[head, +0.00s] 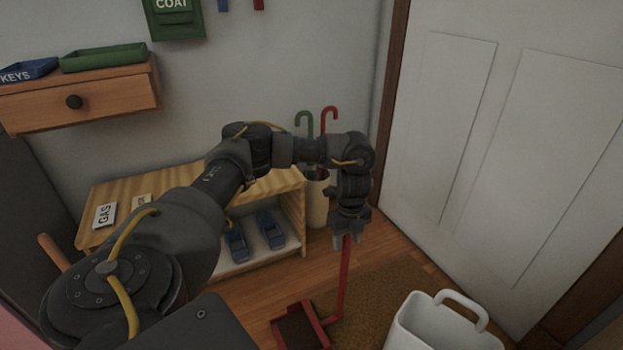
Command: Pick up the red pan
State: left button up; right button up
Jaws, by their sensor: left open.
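The red pan (306,325) is a dustpan with a dark inside and a long upright red handle (343,283). It stands on the floor at the bottom middle, partly over the brown mat. My left gripper (347,240) points down at the top of the handle, with its jaws open. The handle's upper end shows at the fingertips, and I cannot tell whether it lies between them or just behind. My right gripper is out of view.
A white bin (442,325) with a handle stands right of the pan. A wooden shoe shelf (140,190) with blue shoes (270,230) is behind my arm. An umbrella holder (317,205) stands behind the gripper. A white door (490,130) is at right.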

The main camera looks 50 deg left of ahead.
pick_arm(q)
notch_tip(320, 180, down, 2)
jog(key=shift+f+b, duration=0.1)
jog(key=shift+b, duration=0.25)
grip_shut()
